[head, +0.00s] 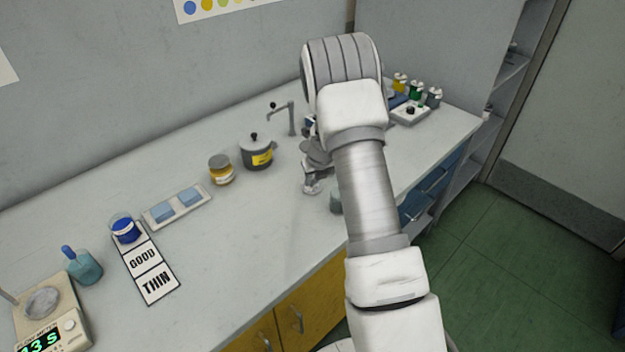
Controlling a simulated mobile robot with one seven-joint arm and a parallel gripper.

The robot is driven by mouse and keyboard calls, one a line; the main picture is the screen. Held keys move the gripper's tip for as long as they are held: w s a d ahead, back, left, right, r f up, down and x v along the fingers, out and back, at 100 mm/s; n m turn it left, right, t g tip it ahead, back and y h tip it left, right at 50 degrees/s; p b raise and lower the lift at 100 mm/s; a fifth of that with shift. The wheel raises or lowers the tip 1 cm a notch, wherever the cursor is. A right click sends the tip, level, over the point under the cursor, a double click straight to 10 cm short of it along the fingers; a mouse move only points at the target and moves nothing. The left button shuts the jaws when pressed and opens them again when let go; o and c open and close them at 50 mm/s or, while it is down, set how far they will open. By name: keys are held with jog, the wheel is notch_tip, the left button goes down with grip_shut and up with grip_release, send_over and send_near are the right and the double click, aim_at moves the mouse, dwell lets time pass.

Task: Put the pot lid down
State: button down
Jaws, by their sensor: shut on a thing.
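The dark grey pot (258,157) with a yellow label stands on the bench, left of my gripper. A pale lid with a black knob (254,137) appears to sit on top of it. My gripper (312,188) is low over the bench, right of the pot and apart from it. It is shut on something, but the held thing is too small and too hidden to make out. My arm covers part of the bench behind and to the right of the gripper.
An amber jar (221,171) stands left of the pot, and a metal stand (291,118) behind it. A greyish cup (336,201) is partly hidden by my arm. Bottles and a control box (410,113) are at back right. Bench before the pot is clear.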

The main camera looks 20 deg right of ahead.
jog(key=shift+r, duration=0.1)
jog(key=c, duration=0.8)
grip_release()
